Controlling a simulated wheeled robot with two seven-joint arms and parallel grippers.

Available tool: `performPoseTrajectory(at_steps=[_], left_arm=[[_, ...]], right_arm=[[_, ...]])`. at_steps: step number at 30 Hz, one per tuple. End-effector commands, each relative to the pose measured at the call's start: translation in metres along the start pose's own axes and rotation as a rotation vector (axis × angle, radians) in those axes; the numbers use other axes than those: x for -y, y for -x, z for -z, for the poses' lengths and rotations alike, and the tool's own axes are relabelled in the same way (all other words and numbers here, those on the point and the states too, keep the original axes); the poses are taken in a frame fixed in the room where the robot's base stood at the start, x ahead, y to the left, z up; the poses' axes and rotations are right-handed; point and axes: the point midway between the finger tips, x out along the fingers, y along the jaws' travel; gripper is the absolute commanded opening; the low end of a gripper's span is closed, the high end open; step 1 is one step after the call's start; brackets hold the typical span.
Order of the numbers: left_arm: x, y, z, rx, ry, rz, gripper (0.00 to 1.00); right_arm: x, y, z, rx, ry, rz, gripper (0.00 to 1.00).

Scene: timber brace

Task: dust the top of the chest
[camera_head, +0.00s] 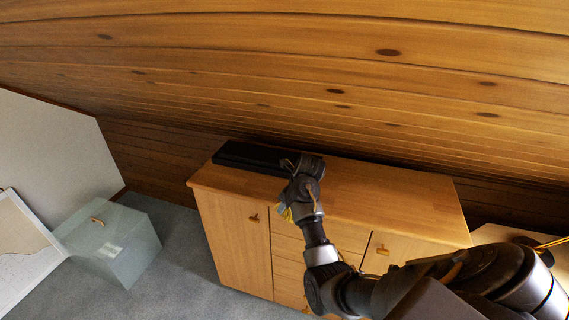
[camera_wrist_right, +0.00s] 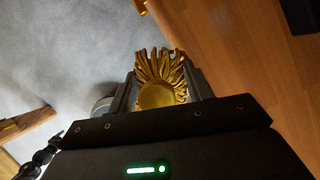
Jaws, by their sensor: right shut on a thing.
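The chest (camera_head: 400,195) is a light wooden cabinet with doors and drawers, standing against the plank wall. Its top also shows in the right wrist view (camera_wrist_right: 245,65). My right gripper (camera_head: 287,207) is at the front edge of the chest top, left of its middle. It is shut on a yellow duster with thick, finger-like strands (camera_wrist_right: 160,65). In the head view only a few yellow strands (camera_head: 284,213) show beside the hand. Whether the strands touch the wood cannot be told. My left gripper is not in view.
A long black case (camera_head: 248,157) lies at the back left of the chest top. The right part of the top is clear. A pale greenish box (camera_head: 125,250) stands on the grey carpet (camera_head: 190,265) at left, near a white-framed panel (camera_head: 20,255).

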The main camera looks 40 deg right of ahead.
Motion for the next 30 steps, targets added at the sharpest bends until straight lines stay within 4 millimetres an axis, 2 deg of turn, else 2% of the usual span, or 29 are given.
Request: performPoseTrajectory(at_steps=[1, 3, 6, 11, 16, 22, 30], left_arm=[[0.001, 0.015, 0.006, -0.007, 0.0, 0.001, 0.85], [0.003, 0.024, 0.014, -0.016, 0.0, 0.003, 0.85], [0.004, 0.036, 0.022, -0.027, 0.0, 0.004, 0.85], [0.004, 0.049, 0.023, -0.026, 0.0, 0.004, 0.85], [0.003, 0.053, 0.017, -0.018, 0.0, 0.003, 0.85], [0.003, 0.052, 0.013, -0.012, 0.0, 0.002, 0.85], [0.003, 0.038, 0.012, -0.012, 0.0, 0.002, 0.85]], right_arm=[[0.017, 0.009, -0.022, 0.001, -0.028, 0.009, 0.32], [0.038, 0.01, -0.042, 0.003, -0.065, 0.023, 0.32], [0.063, 0.012, -0.065, 0.003, -0.11, 0.041, 0.32], [0.086, 0.016, -0.087, 0.002, -0.155, 0.06, 0.32], [0.093, 0.017, -0.095, 0.0, -0.17, 0.068, 0.32], [0.095, 0.015, -0.095, -0.001, -0.172, 0.07, 0.32], [0.095, 0.003, -0.089, 0.0, -0.173, 0.071, 0.32]])
